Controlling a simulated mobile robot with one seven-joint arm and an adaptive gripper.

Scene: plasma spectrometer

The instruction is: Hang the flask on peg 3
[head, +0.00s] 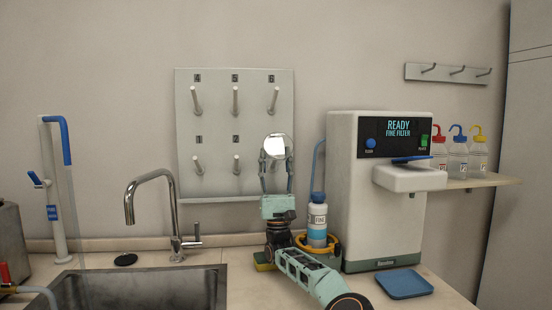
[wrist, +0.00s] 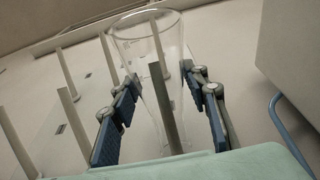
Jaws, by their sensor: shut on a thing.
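My gripper (head: 275,166) is raised in front of the lower right of the pegboard (head: 215,125). It is shut on a clear glass flask (head: 274,147), whose pale round part shows between the fingertips. In the wrist view the blue-padded fingers of my gripper (wrist: 163,92) hold the flask (wrist: 143,50) on both sides, its wide rim beyond them. A grey peg (wrist: 165,108) lines up with the flask; I cannot tell whether it is inside or behind the glass. Labels 4, 5 and 6 mark the top row; peg 3's place at lower right is hidden by gripper and flask.
A white filter machine (head: 345,190) stands right of my arm, with a wash bottle (head: 318,222) close beside it. A tap (head: 155,185) and sink (head: 140,285) are at left. A blue tray (head: 404,284) lies on the counter. The other pegs (head: 236,100) look empty.

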